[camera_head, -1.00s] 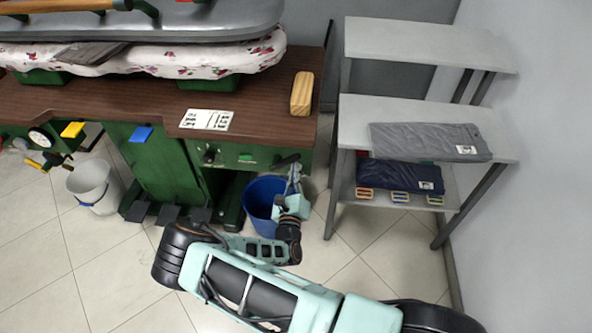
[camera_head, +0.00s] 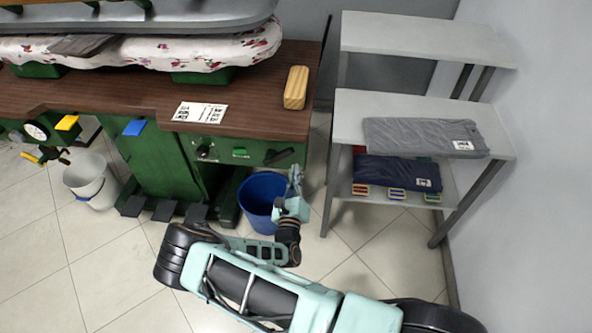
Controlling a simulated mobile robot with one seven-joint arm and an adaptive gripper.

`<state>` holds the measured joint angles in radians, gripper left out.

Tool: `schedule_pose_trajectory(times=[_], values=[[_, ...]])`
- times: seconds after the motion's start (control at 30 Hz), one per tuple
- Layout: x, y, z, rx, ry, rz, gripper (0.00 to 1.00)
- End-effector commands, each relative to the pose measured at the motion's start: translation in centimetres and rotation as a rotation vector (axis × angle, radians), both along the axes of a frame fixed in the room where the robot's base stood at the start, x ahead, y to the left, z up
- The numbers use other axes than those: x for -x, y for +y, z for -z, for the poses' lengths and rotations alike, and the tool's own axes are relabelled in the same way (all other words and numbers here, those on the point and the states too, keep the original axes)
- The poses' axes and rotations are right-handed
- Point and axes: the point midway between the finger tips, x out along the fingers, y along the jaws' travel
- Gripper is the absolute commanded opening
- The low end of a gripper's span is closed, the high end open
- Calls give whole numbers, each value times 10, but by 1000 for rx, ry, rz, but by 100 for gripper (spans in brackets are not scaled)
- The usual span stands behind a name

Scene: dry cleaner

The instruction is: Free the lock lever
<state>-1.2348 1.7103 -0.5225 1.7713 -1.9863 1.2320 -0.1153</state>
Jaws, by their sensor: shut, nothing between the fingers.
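The green press cabinet (camera_head: 160,165) stands at the left under a brown worktop. A black lever (camera_head: 279,157) sits at the right end of its front panel, slanting up to the right. I cannot tell for sure that it is the lock lever; a blue tab (camera_head: 134,127) and a yellow tab (camera_head: 67,122) also show on the front. My gripper (camera_head: 295,172) is shut and empty, pointing up just below and right of the black lever's right end. I cannot tell whether they touch.
A blue bucket (camera_head: 256,190) stands on the floor behind my gripper. A white bucket (camera_head: 88,184) is further left. A grey shelf (camera_head: 361,113) with folded clothes stands to the right. A wooden block (camera_head: 296,82) lies on the worktop. Tiled floor between cabinet and shelf is open.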

Motion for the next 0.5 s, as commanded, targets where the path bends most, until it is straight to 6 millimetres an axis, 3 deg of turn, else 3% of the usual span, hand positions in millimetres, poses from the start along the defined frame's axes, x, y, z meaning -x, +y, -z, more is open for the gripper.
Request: schedule_pose_trajectory(times=[0.07,0.3,0.5], values=[[7,1,6,0,3,0,0],[65,1,6,1,4,0,0],[93,1,7,1,3,0,0]])
